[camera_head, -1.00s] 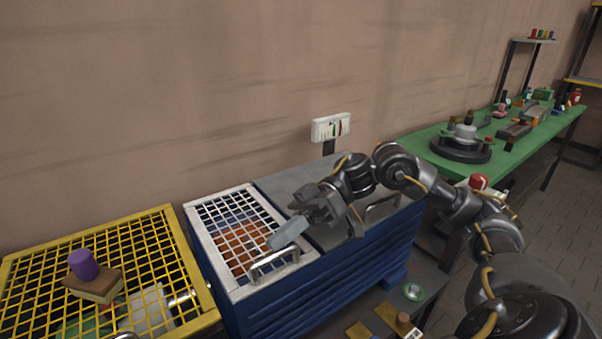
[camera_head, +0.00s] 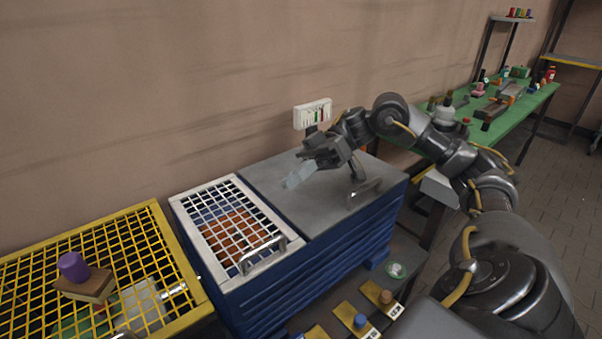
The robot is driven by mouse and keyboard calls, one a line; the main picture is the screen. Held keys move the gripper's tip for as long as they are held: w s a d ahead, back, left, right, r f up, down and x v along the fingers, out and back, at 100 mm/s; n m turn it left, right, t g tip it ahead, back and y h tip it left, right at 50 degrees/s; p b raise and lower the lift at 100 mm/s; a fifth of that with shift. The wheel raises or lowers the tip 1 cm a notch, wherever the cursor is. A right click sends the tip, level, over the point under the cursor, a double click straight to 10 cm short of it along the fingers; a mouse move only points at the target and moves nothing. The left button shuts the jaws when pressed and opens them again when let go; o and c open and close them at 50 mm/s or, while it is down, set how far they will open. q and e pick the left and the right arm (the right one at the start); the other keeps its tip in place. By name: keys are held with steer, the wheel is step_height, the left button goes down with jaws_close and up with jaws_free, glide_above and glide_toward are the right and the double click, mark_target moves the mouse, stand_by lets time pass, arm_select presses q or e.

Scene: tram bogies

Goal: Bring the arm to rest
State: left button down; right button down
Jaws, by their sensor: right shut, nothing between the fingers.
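My right gripper (camera_head: 299,174) is shut and empty. It hangs over the grey lid (camera_head: 292,205) of the blue cabinet (camera_head: 326,246), just right of the white-framed grid (camera_head: 236,225). My right arm (camera_head: 437,146) comes in from the lower right and bends over the cabinet's right side. My left gripper is not in view.
A yellow mesh (camera_head: 150,238) at the left bears a brown block with a purple knob (camera_head: 74,266). A white panel (camera_head: 312,113) stands behind the cabinet. A green table (camera_head: 540,96) with several parts is at the right. Yellow plates (camera_head: 345,312) lie low in front.

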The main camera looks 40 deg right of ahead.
steer(key=shift+v, duration=0.75)
steer(key=shift+r, duration=0.1)
